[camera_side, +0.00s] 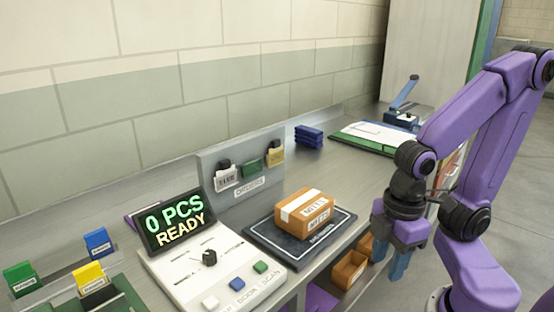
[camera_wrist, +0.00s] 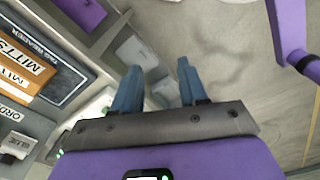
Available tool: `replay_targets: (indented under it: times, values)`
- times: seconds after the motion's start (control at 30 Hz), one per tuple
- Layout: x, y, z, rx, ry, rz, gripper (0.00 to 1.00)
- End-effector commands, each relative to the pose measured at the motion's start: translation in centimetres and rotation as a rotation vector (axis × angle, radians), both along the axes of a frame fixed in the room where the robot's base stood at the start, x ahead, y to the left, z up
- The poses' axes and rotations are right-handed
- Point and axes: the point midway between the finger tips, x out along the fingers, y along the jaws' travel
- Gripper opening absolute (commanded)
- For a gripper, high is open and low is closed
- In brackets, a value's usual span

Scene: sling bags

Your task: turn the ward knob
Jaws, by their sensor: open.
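The ward knob appears to be the black knob (camera_side: 209,258) on the white sloped control panel (camera_side: 180,272), at the lower middle of the side view. Line marks and small labels too small to read surround it. A dark display (camera_side: 174,222) behind it reads "0 PCS READY". My gripper (camera_side: 399,264) hangs at the right, beyond the counter's front edge and well apart from the knob. Its blue fingers point down, and in the wrist view the fingers (camera_wrist: 157,90) are spread with nothing between them. The knob does not show in the wrist view.
A brown box (camera_side: 306,213) labelled "MITTS" lies on a dark pad (camera_side: 262,232) between panel and gripper. White, blue and green buttons (camera_side: 237,284) sit at the panel's front. An upright order rack (camera_side: 212,173) stands behind. Open bins (camera_side: 348,270) sit below the counter edge.

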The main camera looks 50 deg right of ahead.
Motion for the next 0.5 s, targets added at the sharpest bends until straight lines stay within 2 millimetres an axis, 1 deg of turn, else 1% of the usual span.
replay_targets:
  times: [0.03,0.07,0.1,0.13,0.27,0.37,0.5]
  values:
    - [0.0,0.0,0.0,0.000,0.000,0.000,0.43]
    - [0.0,0.0,0.0,0.000,0.000,0.000,0.46]
    - [0.0,0.0,0.0,0.000,0.000,0.000,0.59]
    - [0.1,0.1,0.0,0.000,0.000,-0.001,0.65]
    - [1.4,1.3,0.7,0.000,-0.001,-0.014,0.65]
    - [3.8,3.2,1.6,-0.003,0.001,-0.037,0.65]
    - [8.3,6.5,3.2,-0.007,0.002,-0.075,0.65]
